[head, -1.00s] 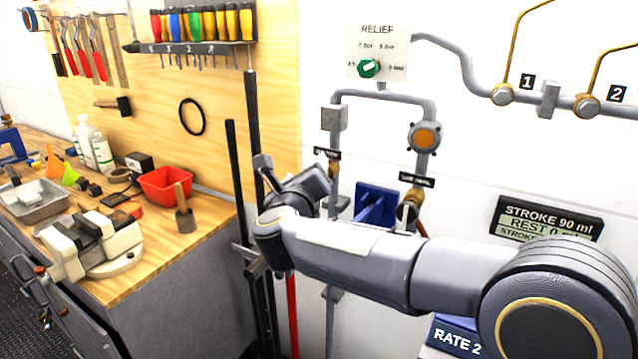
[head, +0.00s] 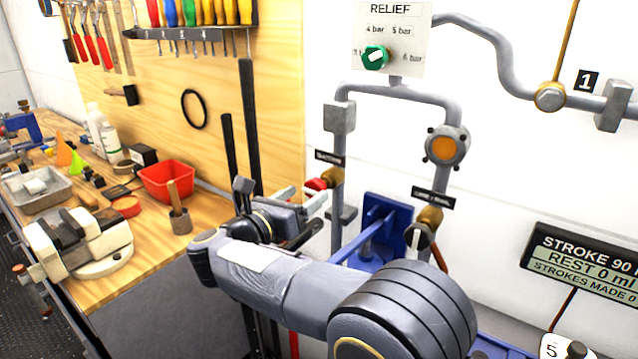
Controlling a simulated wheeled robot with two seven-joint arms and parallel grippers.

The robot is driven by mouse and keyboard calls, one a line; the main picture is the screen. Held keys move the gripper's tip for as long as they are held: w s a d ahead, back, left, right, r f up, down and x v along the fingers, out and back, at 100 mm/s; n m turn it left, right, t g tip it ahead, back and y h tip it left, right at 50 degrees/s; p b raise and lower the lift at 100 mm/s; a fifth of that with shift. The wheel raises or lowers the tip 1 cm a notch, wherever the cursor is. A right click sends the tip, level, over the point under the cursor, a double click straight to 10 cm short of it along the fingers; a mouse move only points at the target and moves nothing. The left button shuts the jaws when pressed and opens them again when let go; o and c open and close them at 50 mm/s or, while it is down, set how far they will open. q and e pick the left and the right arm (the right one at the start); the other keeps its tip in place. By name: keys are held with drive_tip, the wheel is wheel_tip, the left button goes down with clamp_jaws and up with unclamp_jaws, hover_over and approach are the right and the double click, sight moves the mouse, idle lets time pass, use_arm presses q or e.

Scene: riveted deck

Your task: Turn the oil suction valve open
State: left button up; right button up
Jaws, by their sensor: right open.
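The suction valve (head: 333,177) is a small brass body on the left grey pipe, under a dark label (head: 330,158) that seems to read suction. Its red handle (head: 316,184) points left from the body. My right gripper (head: 314,212) is open just left of and below the valve, pointing toward the pipe. One fingertip is close to the red handle; I cannot tell whether they touch. Nothing shows between the fingers. My left gripper is not in view.
A blue bracket (head: 384,228) stands between the pipes. The relief panel (head: 388,40) is above. The workbench (head: 195,215) with a red bin (head: 168,181) is at left.

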sight(311, 191)
drive_tip(key=x, duration=0.5)
drive_tip(key=shift+p, duration=0.4)
drive_tip(key=shift+c, duration=0.3)
drive_tip(key=c, duration=0.9)
